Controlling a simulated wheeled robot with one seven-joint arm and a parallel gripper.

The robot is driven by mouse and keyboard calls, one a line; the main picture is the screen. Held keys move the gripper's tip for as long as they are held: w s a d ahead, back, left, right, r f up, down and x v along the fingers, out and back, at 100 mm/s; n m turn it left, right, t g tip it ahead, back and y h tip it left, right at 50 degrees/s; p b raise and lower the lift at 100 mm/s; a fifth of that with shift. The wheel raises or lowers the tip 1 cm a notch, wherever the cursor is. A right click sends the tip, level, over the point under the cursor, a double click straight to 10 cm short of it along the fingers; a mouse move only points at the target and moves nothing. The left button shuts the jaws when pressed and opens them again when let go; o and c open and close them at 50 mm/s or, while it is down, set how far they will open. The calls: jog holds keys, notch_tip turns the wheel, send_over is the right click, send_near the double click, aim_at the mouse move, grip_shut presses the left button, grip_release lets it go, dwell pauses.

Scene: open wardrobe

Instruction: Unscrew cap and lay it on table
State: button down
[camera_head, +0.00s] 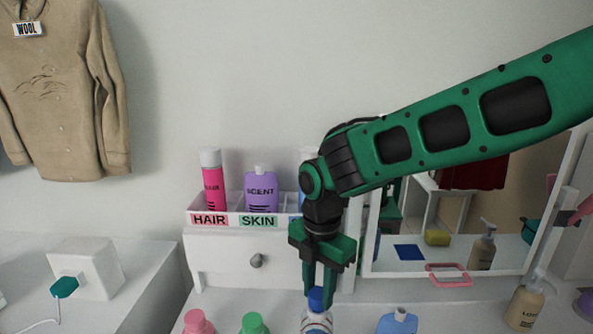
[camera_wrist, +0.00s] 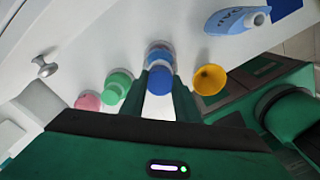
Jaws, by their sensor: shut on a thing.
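My gripper (camera_head: 318,292) points down with its fingers shut on a blue cap (camera_head: 316,299). The cap sits directly above a white bottle (camera_head: 317,322), cut off by the lower edge of the head view. In the wrist view the cap (camera_wrist: 160,82) lies between the fingertips (camera_wrist: 160,95), with the bottle's blue and white top (camera_wrist: 158,52) just beyond it. I cannot tell whether a gap separates cap and bottle. The white table (camera_head: 285,300) is around the bottle's place.
Pink (camera_head: 198,322) and green (camera_head: 254,324) bottles stand to the left, a light blue bottle (camera_head: 397,322) to the right. A yellow round thing (camera_wrist: 210,79) is close right of the fingers. Behind are a drawer box (camera_head: 215,255), a mirror, a pink frame (camera_head: 448,277) and a lotion bottle (camera_head: 524,305).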

jog(key=shift+r, duration=1.15)
dwell(1.1)
jog(key=shift+r, duration=1.9)
jog(key=shift+s+a+f, duration=1.4)
jog(key=shift+s+f, duration=0.35)
jog(key=shift+f, duration=1.55)
jog(key=shift+s+a+f, duration=1.35)
jog(key=shift+s+f, duration=0.45)
jog(key=shift+f, duration=1.5)
jog(key=shift+s+a+f, duration=1.4)
jog(key=shift+s+f, duration=0.35)
jog(key=shift+f, duration=1.55)
